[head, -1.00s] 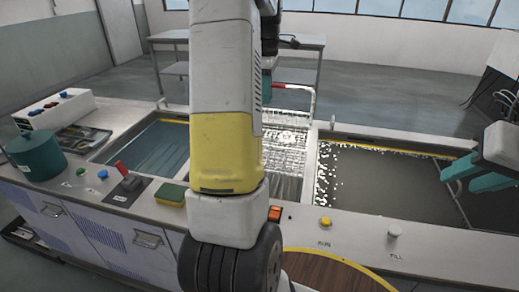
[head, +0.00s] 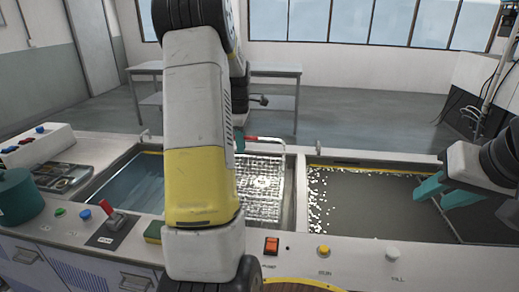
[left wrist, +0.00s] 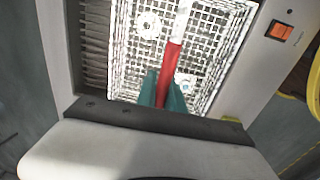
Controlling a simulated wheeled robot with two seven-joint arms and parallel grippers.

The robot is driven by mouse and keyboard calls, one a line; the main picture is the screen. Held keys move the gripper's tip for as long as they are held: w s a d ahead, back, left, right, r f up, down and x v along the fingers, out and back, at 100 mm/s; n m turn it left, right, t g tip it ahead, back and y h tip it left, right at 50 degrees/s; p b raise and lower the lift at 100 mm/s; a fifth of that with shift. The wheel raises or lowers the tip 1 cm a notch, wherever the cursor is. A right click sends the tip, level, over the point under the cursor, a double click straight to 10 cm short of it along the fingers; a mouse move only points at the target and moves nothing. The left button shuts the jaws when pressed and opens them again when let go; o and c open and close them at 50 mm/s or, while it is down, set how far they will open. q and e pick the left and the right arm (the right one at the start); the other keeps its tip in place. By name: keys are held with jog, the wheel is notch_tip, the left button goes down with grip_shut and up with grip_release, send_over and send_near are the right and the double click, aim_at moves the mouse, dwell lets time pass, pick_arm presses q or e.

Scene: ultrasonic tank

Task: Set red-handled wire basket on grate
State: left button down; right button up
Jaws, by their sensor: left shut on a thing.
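The wire basket (head: 262,190) is a bright metal mesh with a red handle (head: 264,139). It is at the middle bay of the counter, between two liquid tanks. My left gripper (left wrist: 165,92) is shut on the red handle (left wrist: 172,70), with the mesh (left wrist: 215,55) below it in the left wrist view. In the head view my left arm hides the basket's left part and most of that gripper. The grate cannot be told apart from the mesh, nor whether the basket touches it. My right gripper (head: 446,192) is open and empty over the right tank.
The left tank (head: 130,185) holds bluish liquid; the right tank (head: 370,205) has white foam along its left side. Orange (head: 271,246) and yellow (head: 323,250) buttons sit on the front ledge. A green pot (head: 18,198) stands at left, a metal table (head: 275,72) behind.

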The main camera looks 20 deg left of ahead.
pick_arm(q)
notch_tip(320, 180, down, 3)
jog(key=shift+r, duration=0.2)
jog(key=c, duration=1.5)
grip_release()
jog(key=shift+o, duration=0.2)
